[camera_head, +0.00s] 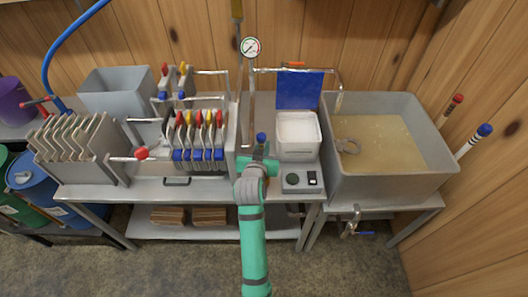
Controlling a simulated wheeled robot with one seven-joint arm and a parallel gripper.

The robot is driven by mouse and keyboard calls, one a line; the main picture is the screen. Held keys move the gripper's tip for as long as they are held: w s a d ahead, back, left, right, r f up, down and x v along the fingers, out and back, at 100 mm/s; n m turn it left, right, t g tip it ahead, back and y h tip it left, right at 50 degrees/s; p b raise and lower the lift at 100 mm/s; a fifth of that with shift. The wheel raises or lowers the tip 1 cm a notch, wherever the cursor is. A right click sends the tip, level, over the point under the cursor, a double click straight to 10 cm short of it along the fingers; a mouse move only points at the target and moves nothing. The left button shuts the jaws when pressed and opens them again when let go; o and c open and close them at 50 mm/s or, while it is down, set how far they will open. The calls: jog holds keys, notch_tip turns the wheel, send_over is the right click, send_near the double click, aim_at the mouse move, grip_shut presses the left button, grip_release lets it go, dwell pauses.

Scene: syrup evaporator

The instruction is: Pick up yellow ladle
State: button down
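I cannot make out a whole yellow ladle. A yellow-brown upright piece (237,10) shows at the top edge on the wooden wall; its upper end is cut off, and I cannot tell whether it is the ladle. My green arm reaches up from the bottom middle. My gripper (260,153) is over the workbench between the plate press and the white container, far below the yellow-brown piece. Its fingers are too small and hidden to judge.
The plate press (200,140) with red, yellow and blue knobs stands left of my gripper. Red-tipped (450,110) and blue-tipped (473,141) rods stand right of the pan.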

jog(key=w+r+v, duration=0.1)
jog(key=r+v, duration=0.2)
jog(key=v, duration=1.3)
jog(key=shift+r, duration=0.25)
jog(key=shift+d, duration=0.1)
jog(key=shift+s, duration=0.1)
